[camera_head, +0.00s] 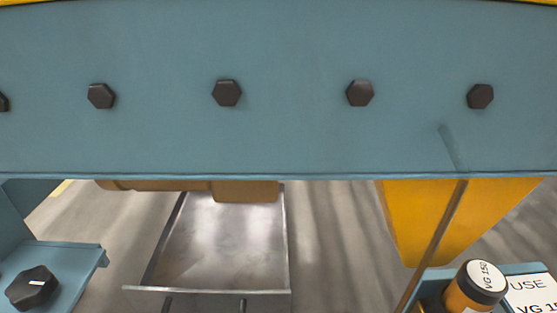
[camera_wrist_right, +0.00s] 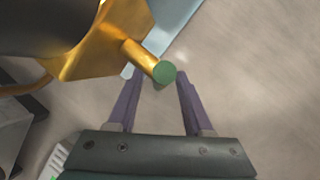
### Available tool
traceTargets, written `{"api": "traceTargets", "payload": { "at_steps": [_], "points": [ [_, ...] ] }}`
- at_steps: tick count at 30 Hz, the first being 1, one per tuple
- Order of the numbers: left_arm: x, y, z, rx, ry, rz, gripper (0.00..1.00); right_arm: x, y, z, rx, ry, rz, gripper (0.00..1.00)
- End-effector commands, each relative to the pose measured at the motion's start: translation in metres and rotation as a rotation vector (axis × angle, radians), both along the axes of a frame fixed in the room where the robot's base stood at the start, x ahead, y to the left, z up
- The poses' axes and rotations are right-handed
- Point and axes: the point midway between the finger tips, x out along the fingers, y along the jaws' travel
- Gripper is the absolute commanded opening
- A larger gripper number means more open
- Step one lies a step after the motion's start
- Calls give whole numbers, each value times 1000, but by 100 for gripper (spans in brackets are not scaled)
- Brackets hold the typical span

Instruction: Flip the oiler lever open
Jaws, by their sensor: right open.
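The oiler lever (camera_wrist_right: 142,58) shows in the right wrist view as a short brass-coloured rod with a round green end. It sticks out of a brass-coloured body (camera_wrist_right: 108,42) at the upper left. My right gripper (camera_wrist_right: 158,82) is open, with its two purple fingers pointing up the picture. The lever's green end appears between the two fingertips, nearer the middle of the gap. I cannot tell whether a finger touches it. I cannot make out the lever in the head view. My left gripper is not in view.
A blue panel (camera_head: 290,140) with dark hex bolts spans the head view. Below it are a metal tray (camera_head: 220,245), a yellow block (camera_head: 420,225) and a bottle (camera_head: 470,290) marked VG 150. A dark knob (camera_head: 30,288) sits lower left. Bare floor (camera_wrist_right: 260,80) lies right in the wrist view.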

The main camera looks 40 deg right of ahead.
Motion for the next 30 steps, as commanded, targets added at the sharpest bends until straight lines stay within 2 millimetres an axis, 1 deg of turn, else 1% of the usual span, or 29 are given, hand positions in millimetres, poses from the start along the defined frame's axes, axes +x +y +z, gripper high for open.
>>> {"api": "traceTargets", "payload": {
  "at_steps": [1, 11, 24, 25, 30],
  "points": [
    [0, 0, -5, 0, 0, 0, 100, 1, -1, -5, 0, -1, -1, 51],
    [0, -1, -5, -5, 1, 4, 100, 1, -2, -4, 0, -1, 0, 51],
    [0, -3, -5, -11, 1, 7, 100, 1, -2, -4, 0, 0, 0, 1],
    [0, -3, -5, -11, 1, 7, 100, 1, -2, -4, 0, 0, 0, 0],
    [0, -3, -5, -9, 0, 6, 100, 1, -2, -5, 0, 0, 0, 0]
  ]
}}
